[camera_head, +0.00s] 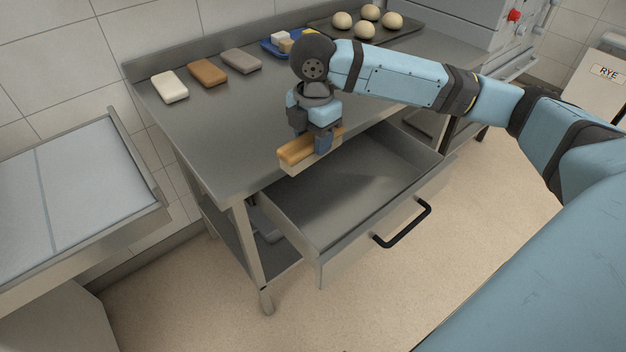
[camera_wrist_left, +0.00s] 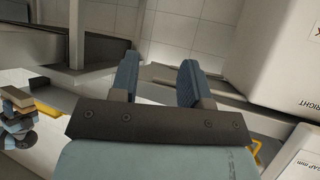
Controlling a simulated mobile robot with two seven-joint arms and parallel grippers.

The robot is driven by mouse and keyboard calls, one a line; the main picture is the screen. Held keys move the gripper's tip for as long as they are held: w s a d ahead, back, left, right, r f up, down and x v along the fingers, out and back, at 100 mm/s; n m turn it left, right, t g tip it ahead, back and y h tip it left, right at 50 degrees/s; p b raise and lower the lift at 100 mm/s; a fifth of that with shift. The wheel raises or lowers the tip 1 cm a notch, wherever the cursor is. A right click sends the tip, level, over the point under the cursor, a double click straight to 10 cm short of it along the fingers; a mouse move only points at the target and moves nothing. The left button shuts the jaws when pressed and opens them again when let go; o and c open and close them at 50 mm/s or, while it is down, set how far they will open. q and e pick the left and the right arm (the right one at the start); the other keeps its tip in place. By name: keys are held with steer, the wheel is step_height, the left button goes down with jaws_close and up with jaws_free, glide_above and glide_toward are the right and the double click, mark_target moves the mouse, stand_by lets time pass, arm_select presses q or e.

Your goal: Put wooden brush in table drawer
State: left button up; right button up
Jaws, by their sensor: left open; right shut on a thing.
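The wooden brush (camera_head: 298,153), with a tan wooden top and paler bristles below, is held level by my right gripper (camera_head: 325,142). The gripper points down and is shut on the brush near its right end. The brush is above the back left part of the open table drawer (camera_head: 345,200), by the tabletop's front edge. The drawer is pulled out, with a black handle (camera_head: 403,224), and its visible floor is empty. My left gripper (camera_wrist_left: 160,80) is open and empty in the left wrist view; it is not in the head view.
On the steel table (camera_head: 215,130) lie a white block (camera_head: 169,87), a brown block (camera_head: 207,72) and a grey-brown block (camera_head: 241,61). Behind are a blue tray (camera_head: 270,46) with small blocks and a dark tray (camera_head: 400,38) with several dough balls. A bin marked RYE (camera_head: 600,80) stands right.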

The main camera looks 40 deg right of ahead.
step_height(320, 180, down, 18)
steer(key=shift+f+b, duration=0.1)
steer(key=shift+b, duration=1.05)
steer(key=shift+f, duration=0.5)
arm_select(q)
steer(key=shift+w+d+f, duration=0.1)
steer(key=shift+f, duration=0.5)
steer(key=shift+r, duration=0.1)
arm_select(e)
steer(key=shift+f, duration=0.15)
steer(key=shift+f, duration=0.15)
steer(key=o, duration=1)
steer(key=shift+c, duration=0.2)
